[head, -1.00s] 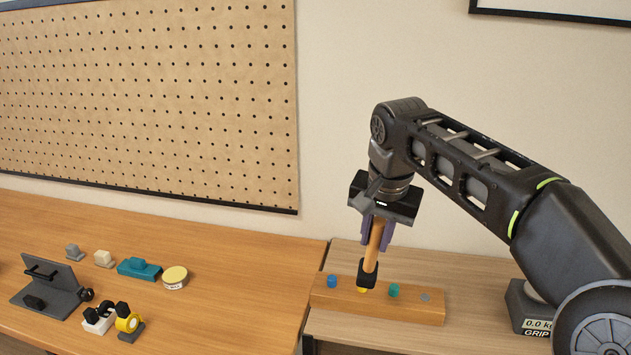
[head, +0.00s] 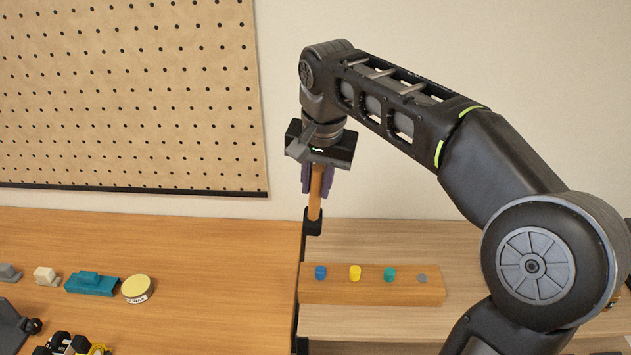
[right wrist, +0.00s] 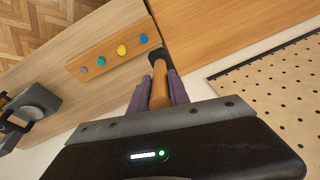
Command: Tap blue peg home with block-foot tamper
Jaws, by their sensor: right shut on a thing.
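My right gripper (head: 317,186) is shut on the wooden handle of the tamper (head: 315,195), which hangs nearly upright with its black block foot (head: 313,222) down. The foot is in the air, apart from the pegs. It appears above the blue peg (head: 320,272) in the head view. In the right wrist view, the foot (right wrist: 156,57) lies close beside the blue peg (right wrist: 144,39). The blue peg stands up from the left end of the wooden peg block (head: 372,292). My left gripper is not in view.
A yellow peg (head: 355,272), a green peg (head: 389,274) and a grey round spot (head: 421,278) follow along the block. A teal piece (head: 92,284) and a yellow-topped tin (head: 138,289) lie on the left table. A pegboard (head: 130,95) hangs behind.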

